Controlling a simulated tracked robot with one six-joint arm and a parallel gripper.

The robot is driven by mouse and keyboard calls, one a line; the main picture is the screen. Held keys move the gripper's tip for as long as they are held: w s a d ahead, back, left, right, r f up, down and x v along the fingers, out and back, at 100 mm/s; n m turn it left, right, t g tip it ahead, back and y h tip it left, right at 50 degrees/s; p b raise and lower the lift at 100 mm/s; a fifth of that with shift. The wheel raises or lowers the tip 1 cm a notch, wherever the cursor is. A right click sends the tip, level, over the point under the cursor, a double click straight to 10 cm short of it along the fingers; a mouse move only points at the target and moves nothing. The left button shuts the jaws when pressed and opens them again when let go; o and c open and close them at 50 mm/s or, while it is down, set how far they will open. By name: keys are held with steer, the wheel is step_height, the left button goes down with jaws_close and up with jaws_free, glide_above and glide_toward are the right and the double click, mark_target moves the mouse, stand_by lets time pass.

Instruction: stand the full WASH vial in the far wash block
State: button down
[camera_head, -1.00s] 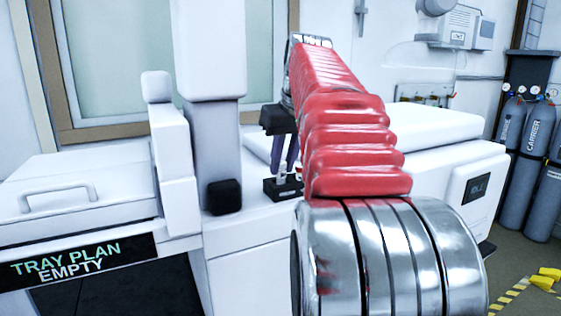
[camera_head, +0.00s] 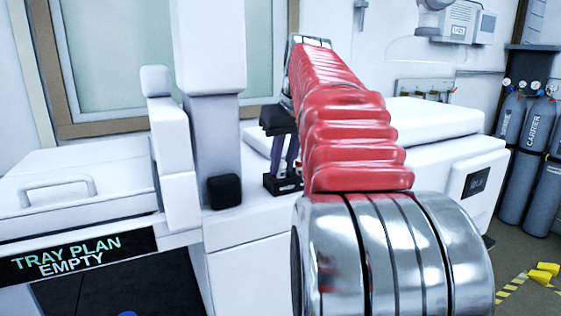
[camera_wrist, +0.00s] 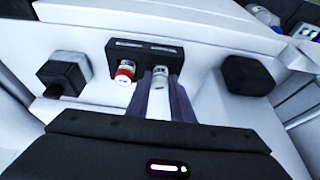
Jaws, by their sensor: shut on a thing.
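My gripper (camera_wrist: 162,88) is shut on a pale-capped vial (camera_wrist: 160,76), held between its two purple-grey fingers. The vial's label cannot be read. It is at the front edge of a small black block (camera_wrist: 172,50); I cannot tell whether it is in a hole or just above. A second vial with a red and white cap (camera_wrist: 124,71) stands just left of it at the same block. In the head view my gripper (camera_head: 285,165) reaches down at the black block (camera_head: 283,187), and my red arm sleeve hides part of it.
Dark knob-like blocks stand left (camera_wrist: 62,75) and right (camera_wrist: 247,75) of the black block on the white bench. In the head view a white column (camera_head: 212,110) rises left of my gripper. A "TRAY PLAN EMPTY" sign (camera_head: 75,255) fronts the left unit. Gas cylinders (camera_head: 530,150) stand at far right.

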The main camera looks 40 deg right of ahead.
steer(key=c, duration=1.5)
jaws_free()
steer(key=shift+o, duration=0.3)
steer(key=o, duration=0.4)
steer(key=shift+c, duration=0.2)
steer(key=shift+r, duration=0.1)
steer(key=shift+r, duration=3.45)
steer(key=shift+s, duration=0.2)
